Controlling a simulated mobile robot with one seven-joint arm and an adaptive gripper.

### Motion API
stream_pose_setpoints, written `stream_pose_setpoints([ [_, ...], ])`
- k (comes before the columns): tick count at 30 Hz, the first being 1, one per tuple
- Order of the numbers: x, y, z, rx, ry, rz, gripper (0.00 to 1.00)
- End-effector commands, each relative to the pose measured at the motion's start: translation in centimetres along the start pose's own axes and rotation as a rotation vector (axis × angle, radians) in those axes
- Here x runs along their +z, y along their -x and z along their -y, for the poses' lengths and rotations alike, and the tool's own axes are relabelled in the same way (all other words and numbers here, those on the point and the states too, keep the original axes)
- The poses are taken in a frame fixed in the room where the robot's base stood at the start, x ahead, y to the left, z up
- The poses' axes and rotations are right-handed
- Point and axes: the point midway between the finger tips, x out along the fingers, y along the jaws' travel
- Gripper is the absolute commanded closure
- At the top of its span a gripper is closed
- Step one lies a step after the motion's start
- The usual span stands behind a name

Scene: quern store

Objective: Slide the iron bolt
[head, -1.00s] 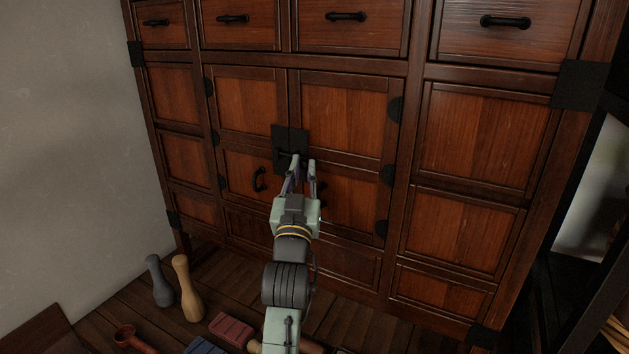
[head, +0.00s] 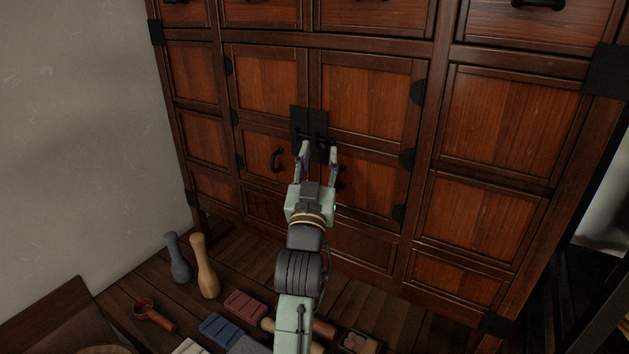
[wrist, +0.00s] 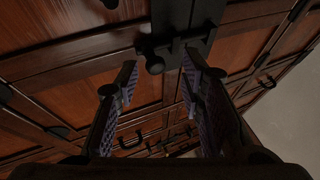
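The black iron bolt (wrist: 174,46) lies across a dark two-part plate (head: 301,119) where the two cabinet doors meet. Its round knob (wrist: 155,66) shows clearly in the wrist view. My gripper (head: 319,149) is just in front of the plate's lower part in the head view, fingers spread and empty. In the wrist view my gripper (wrist: 158,60) has its fingertips either side of the knob in the picture. I cannot tell how far the knob is from the fingers in depth. In the head view the fingers partly hide the bolt.
The wooden cabinet (head: 480,170) fills the view, with a black door handle (head: 278,161) left of my gripper. On the floor stand a grey pestle-like piece (head: 177,257) and a tan one (head: 204,266). A red block (head: 245,306) and a scoop (head: 154,315) lie nearby.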

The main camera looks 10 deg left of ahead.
Motion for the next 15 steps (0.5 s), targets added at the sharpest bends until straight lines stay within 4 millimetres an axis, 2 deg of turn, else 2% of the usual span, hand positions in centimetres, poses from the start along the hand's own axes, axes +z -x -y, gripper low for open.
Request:
stream_pose_setpoints([
  [9, 0.1, 6.4, 0.1, -0.004, 0.004, 0.001, 0.64],
  [15, 0.1, 9.2, 0.1, -0.002, 0.003, 0.001, 0.64],
])
